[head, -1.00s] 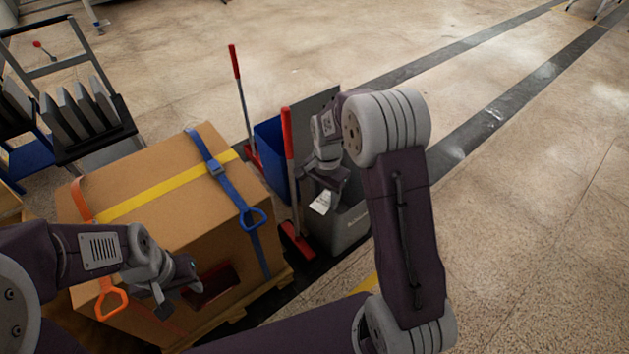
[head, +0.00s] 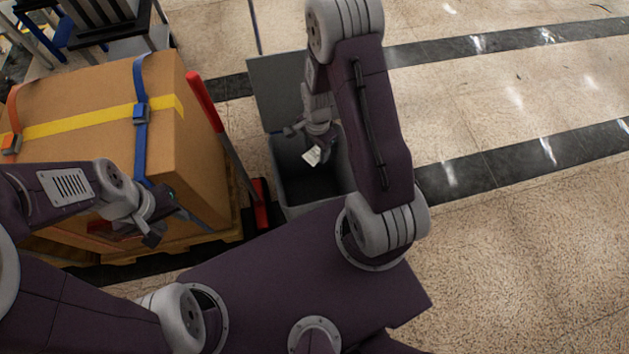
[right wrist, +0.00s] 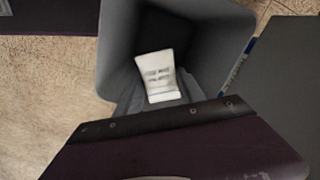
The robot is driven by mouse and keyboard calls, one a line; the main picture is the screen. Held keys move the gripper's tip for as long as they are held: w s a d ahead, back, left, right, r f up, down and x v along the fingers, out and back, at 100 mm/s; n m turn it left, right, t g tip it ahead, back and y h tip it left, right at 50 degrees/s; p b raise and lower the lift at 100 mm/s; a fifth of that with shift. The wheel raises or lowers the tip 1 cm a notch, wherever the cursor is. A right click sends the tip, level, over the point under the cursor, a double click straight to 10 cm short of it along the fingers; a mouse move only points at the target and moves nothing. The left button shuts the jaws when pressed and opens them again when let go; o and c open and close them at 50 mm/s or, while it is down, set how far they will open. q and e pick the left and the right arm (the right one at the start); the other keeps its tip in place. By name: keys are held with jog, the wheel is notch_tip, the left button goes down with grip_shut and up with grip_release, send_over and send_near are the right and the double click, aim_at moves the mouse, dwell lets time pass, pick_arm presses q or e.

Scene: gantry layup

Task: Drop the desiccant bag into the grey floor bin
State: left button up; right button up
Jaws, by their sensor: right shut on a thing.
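The white desiccant bag (head: 312,156) with printed lines hangs from my right gripper (head: 319,146), which is shut on it over the mouth of the grey floor bin (head: 285,156). In the right wrist view the bag (right wrist: 158,72) shows against the bin's dark inside, with the bin's grey walls (right wrist: 215,40) around it. The bin's lid (head: 277,85) stands open at the back. My left gripper (head: 170,222) is open and empty, beside the front of the large carton.
A strapped brown carton (head: 85,95) on a pallet stands left of the bin. A red-handled tool (head: 207,103) leans between carton and bin, its red head (head: 261,203) on the floor. The floor to the right is clear.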

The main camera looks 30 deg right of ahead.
jog(key=shift+s+a+f, duration=0.1)
jog(key=shift+f, duration=0.05)
jog(key=shift+f+b, duration=0.45)
notch_tip(320, 180, down, 5)
jog(key=b, duration=0.5)
jog(key=shift+f+b, duration=0.15)
jog(key=shift+b, duration=0.2)
jog(key=o, duration=1.4)
notch_tip(320, 180, up, 9)
jog(key=p, duration=0.5)
